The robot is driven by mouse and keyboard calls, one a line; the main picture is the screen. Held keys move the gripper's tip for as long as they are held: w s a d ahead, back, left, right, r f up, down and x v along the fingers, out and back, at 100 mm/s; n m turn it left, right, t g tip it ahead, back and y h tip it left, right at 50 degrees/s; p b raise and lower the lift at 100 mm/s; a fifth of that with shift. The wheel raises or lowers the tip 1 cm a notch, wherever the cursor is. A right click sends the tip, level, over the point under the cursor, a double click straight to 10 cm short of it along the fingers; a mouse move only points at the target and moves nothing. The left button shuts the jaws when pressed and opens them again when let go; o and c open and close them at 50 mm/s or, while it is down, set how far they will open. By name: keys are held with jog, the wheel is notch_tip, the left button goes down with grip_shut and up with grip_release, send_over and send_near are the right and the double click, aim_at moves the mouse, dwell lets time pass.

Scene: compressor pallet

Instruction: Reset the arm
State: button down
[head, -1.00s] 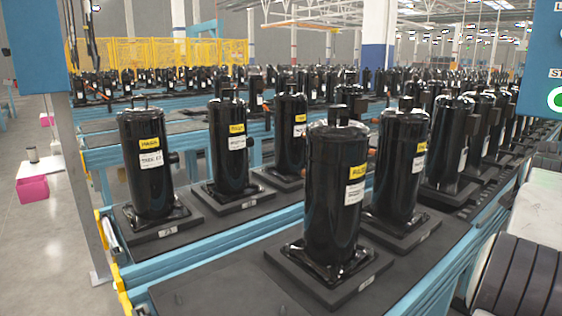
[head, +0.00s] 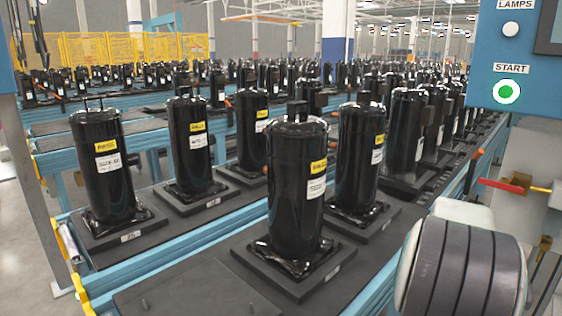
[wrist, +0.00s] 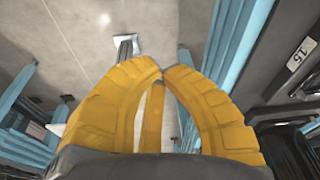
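My gripper (wrist: 163,72) shows in the wrist view with its two curved yellow fingers. Their tips come together, and no object is held between them. A narrow yellow strip shows between the fingers lower down; I cannot tell what it is. Below the gripper are grey floor (wrist: 85,40) and light blue frame parts (wrist: 235,45). A dark pallet edge with a white label (wrist: 300,54) is at the right. I cannot make out the gripper in the head view.
Black compressors, including the nearest one (head: 297,195), stand upright on dark square pallets along blue conveyors (head: 215,240). A blue control panel with a green START button (head: 507,91) hangs at upper right. A red handle (head: 500,186) is below it. Open floor (head: 25,240) lies at left.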

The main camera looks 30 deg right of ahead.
jog(key=s+a+r+n+y+p, duration=0.1)
jog(key=a+r+n+p, duration=0.15)
jog(key=a, duration=0.95)
jog(key=s+a+r+n+y+p, duration=0.1)
jog(key=a+r+n+p, duration=0.15)
jog(key=a, duration=0.85)
jog(key=a+r+n+t+p, duration=0.2)
jog(key=a+r+n+p, duration=0.2)
jog(key=a+r+n, duration=0.3)
jog(key=shift+w+a, duration=0.4)
jog(key=shift+a, duration=1.5)
jog(key=shift+d+r, duration=0.1)
jog(key=shift+d, duration=0.05)
